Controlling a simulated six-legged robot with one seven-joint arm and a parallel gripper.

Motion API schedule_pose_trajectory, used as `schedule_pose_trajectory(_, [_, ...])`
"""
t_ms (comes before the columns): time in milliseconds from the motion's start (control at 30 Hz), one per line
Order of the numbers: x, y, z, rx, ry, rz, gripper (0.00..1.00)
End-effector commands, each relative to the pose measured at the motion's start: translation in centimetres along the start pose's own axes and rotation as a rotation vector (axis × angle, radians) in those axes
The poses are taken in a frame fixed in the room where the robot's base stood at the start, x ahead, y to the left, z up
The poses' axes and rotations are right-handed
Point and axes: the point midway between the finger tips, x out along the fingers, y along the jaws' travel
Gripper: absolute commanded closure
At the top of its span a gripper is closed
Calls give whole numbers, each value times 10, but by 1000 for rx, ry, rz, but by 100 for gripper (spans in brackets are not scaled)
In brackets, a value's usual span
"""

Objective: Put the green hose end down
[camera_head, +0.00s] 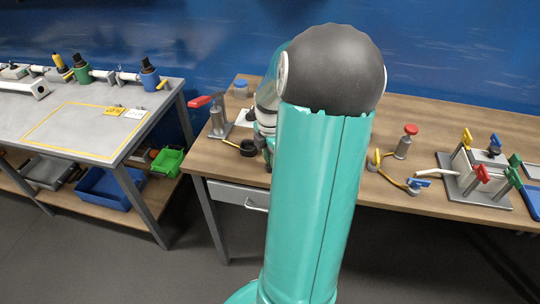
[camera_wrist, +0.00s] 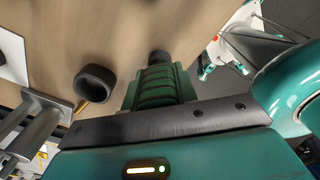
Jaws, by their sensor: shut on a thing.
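In the wrist view a green ribbed part of my gripper (camera_wrist: 158,82) reaches over the wooden bench top. A dark round piece (camera_wrist: 160,57) shows just beyond it at the tip. I take this for the green hose end, held in the shut gripper; no green of the hose can be told apart from the gripper. Whether the piece touches the bench I cannot tell. In the head view my own arm covers most of the gripper and the held piece.
A black ring-shaped cup (camera_wrist: 95,83) stands left of my gripper; it also shows in the head view (camera_head: 248,148). A metal stand (camera_head: 217,122) with a red handle is beside it. A valve rack (camera_head: 470,187) stands far right. Bare bench (camera_wrist: 120,30) lies beyond the cup.

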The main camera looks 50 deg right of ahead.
Motion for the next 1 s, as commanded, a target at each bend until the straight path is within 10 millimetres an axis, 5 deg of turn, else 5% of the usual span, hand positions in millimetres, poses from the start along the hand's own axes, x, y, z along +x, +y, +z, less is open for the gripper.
schedule_pose_trajectory(333, [4,0,0,0,0,0,100])
schedule_pose_trajectory(367, [4,0,0,0,0,1,67])
schedule_pose_trajectory(467, [3,0,0,0,0,1,49])
schedule_pose_trajectory(767, [2,0,0,1,-1,1,49])
schedule_pose_trajectory(1000, [-27,1,0,1,-4,4,49])
